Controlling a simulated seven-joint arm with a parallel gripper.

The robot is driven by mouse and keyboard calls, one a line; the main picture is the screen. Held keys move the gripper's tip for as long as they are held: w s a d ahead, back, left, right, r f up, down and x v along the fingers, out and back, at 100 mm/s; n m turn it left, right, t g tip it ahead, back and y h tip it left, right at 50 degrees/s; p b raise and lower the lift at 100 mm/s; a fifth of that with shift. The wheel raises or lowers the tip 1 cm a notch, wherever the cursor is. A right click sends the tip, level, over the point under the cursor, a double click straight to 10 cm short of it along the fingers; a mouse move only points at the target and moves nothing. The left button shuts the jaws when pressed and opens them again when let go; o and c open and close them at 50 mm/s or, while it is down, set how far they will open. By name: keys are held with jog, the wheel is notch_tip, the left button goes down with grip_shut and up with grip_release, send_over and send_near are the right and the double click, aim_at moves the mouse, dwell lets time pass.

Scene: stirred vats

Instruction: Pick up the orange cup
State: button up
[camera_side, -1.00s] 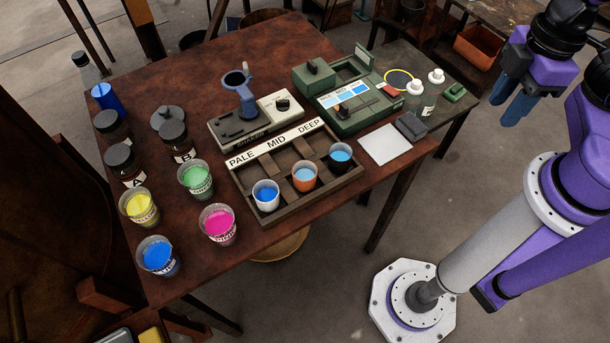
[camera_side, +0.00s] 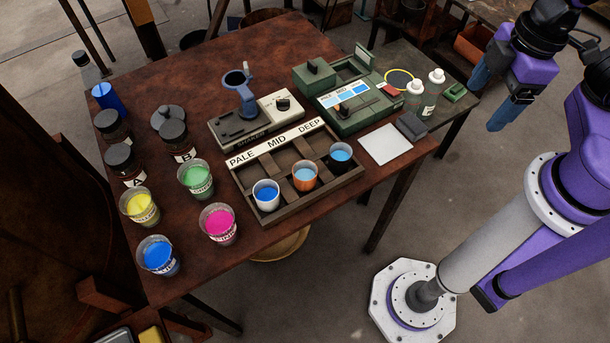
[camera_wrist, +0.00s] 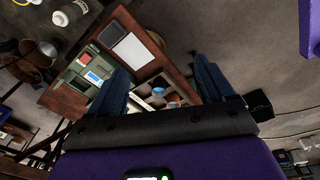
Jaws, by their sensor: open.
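The orange cup (camera_side: 304,180) stands upright in the middle front compartment of a brown wooden tray (camera_side: 320,202). It holds light blue liquid. A white cup (camera_side: 265,202) with deeper blue liquid stands to its left, and a black cup (camera_side: 338,163) with blue liquid to its right. My gripper (camera_side: 483,110) is open and empty, well right of the table and far from the cups. In the wrist view, its two blue fingers (camera_wrist: 160,72) are spread apart, with part of the tray and cups small between them, partly hidden by the gripper body.
Tubs of yellow, green, pink and blue liquid stand left of the tray, with dark-lidded jars (camera_side: 118,160) behind. A stirrer device (camera_side: 255,118) and a green meter (camera_side: 345,100) stand behind the tray. A white pad (camera_side: 385,145) lies right. Two white-capped bottles (camera_side: 430,95) stand beyond.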

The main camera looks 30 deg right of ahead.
jog(key=w+a+f+n+t+y, duration=0.1)
jog(key=w+a+f+t, duration=0.15)
jog(key=w, duration=0.45)
jog(key=w+a+f+n+t+y, duration=0.1)
jog(key=w+a+f+y, duration=0.15)
jog(key=w, duration=0.45)
jog(key=n+g+y, duration=0.3)
jog(key=g+y, duration=0.2)
jog(key=y, duration=0.3)
send_near(296, 179)
jog(key=shift+d+f+t, duration=0.2)
jog(key=shift+f+t, duration=0.05)
jog(key=shift+f, duration=0.6)
jog(key=shift+a+r+x, duration=0.1)
jog(key=shift+r+x, duration=0.1)
jog(key=shift+x, duration=1.2)
jog(key=shift+a+r+x, duration=0.1)
jog(key=shift+r+x, duration=0.1)
jog(key=shift+x, duration=1.25)
jog(key=c, duration=1.1)
